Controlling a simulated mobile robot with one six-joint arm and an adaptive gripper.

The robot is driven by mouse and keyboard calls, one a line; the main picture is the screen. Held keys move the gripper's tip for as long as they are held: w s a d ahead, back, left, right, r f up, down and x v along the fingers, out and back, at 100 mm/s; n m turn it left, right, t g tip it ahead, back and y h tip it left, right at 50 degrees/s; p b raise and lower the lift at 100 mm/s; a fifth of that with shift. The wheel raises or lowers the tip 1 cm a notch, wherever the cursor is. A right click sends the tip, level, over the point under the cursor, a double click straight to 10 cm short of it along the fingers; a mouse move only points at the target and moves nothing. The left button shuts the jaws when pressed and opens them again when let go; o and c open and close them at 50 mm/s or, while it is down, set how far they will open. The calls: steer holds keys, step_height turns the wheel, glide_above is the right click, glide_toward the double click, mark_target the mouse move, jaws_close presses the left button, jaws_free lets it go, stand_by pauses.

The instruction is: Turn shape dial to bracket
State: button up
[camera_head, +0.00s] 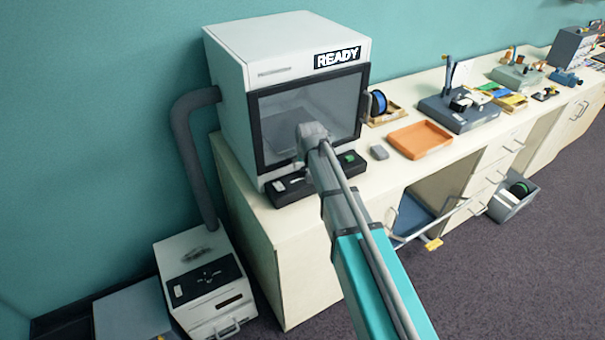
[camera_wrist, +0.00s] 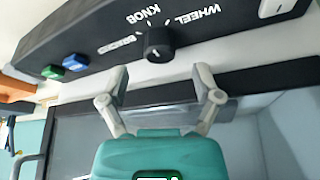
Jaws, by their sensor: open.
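The shape dial (camera_wrist: 158,43) is a small black knob on a dark control panel (camera_wrist: 200,58), with the words KNOB and WHEEL beside it. A third label (camera_wrist: 118,43) left of the dial is too small to read surely. I cannot tell clearly where the dial points. My gripper (camera_wrist: 161,76) is open, its two grey fingers spread either side of the dial's line and a little short of it. Nothing is between them. In the head view the panel runs along the front of the white READY machine (camera_head: 225,60), and my arm hides the dial and my gripper.
A green button (camera_wrist: 75,62) and a blue button (camera_wrist: 52,71) sit on the panel. The machine's glass door (camera_head: 335,100) is close to my arm. An orange tray (camera_head: 420,139) and a small grey block (camera_head: 379,152) lie on the counter to the right.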

mark_target(305, 169)
steer(key=shift+b+x, duration=1.25)
steer(key=shift+x, duration=0.35)
steer(key=shift+c, duration=0.2)
jaws_close()
